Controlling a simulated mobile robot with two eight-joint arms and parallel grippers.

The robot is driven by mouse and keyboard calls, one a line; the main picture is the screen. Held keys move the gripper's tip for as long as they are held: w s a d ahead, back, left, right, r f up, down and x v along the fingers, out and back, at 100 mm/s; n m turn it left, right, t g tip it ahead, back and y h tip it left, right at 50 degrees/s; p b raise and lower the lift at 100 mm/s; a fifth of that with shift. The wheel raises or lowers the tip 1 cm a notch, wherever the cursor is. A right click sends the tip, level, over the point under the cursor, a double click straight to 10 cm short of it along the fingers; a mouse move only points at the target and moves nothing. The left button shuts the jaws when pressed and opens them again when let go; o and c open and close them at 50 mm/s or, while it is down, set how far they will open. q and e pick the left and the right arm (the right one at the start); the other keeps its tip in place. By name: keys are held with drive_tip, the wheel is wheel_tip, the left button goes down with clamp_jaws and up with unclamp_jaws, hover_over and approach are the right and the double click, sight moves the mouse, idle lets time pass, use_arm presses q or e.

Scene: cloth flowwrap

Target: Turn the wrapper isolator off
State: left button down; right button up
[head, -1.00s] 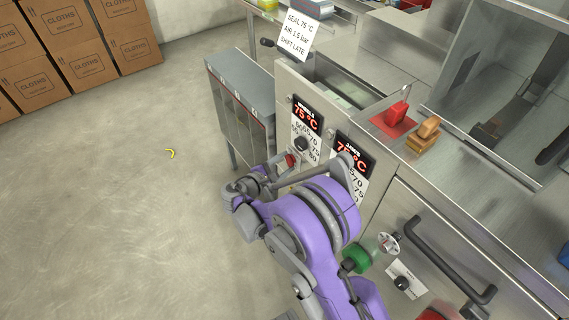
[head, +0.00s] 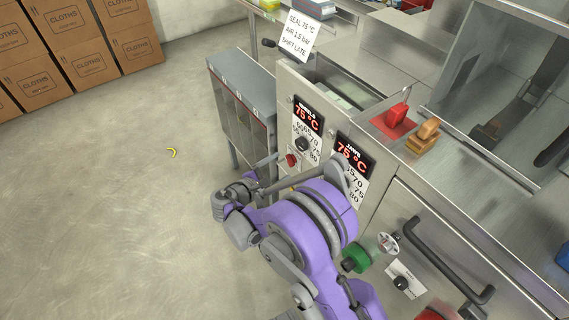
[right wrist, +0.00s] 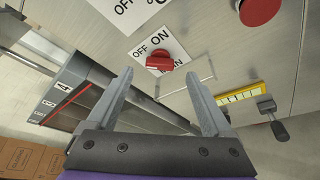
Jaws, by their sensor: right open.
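The isolator is a red rotary knob (head: 292,160) low on the machine's steel front, below the dial panels. In the right wrist view the red knob (right wrist: 160,62) sits on a white label (right wrist: 140,50) marked OFF and ON, with a third word partly hidden by the knob. Which mark it points to is hard to tell. My right gripper (right wrist: 158,82) is open and empty, its fingers pointing at the panel with the knob ahead between them. In the head view my right gripper (head: 283,171) is just in front of the knob, apart from it. My left gripper is not in view.
Two red 75 °C displays (head: 307,115) sit above the knob. A grey cabinet (head: 240,75) stands left of the panel. A black door handle (head: 448,262) and a green knob (head: 356,259) are to the right. The floor at left is mostly clear.

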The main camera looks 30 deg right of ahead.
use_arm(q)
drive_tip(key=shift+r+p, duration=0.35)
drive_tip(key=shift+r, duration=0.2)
use_arm(e)
drive_tip(key=v, duration=0.7)
drive_tip(key=shift+w, duration=0.1)
drive_tip(key=s+d+r+m+g+y, duration=0.2)
drive_tip(key=s+d+m+y, duration=0.15)
drive_tip(key=s+y, duration=0.45)
drive_tip(key=s+a+m+t+y, duration=0.1)
drive_tip(key=s+a+m+y, duration=0.3)
drive_tip(key=s, duration=0.5)
drive_tip(key=s+a+m+y, duration=0.2)
drive_tip(key=s+a+m, duration=0.25)
drive_tip(key=s, duration=0.45)
use_arm(q)
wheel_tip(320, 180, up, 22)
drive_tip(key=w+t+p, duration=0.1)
drive_tip(key=p, duration=1.8)
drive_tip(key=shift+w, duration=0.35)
use_arm(e)
wheel_tip(320, 180, up, 22)
drive_tip(key=w+t, duration=0.1)
drive_tip(key=shift+w+d+m, duration=0.2)
drive_tip(key=shift+w+m, duration=0.1)
drive_tip(key=shift+m, duration=0.1)
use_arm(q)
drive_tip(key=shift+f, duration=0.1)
use_arm(e)
drive_tip(key=shift+s, duration=0.1)
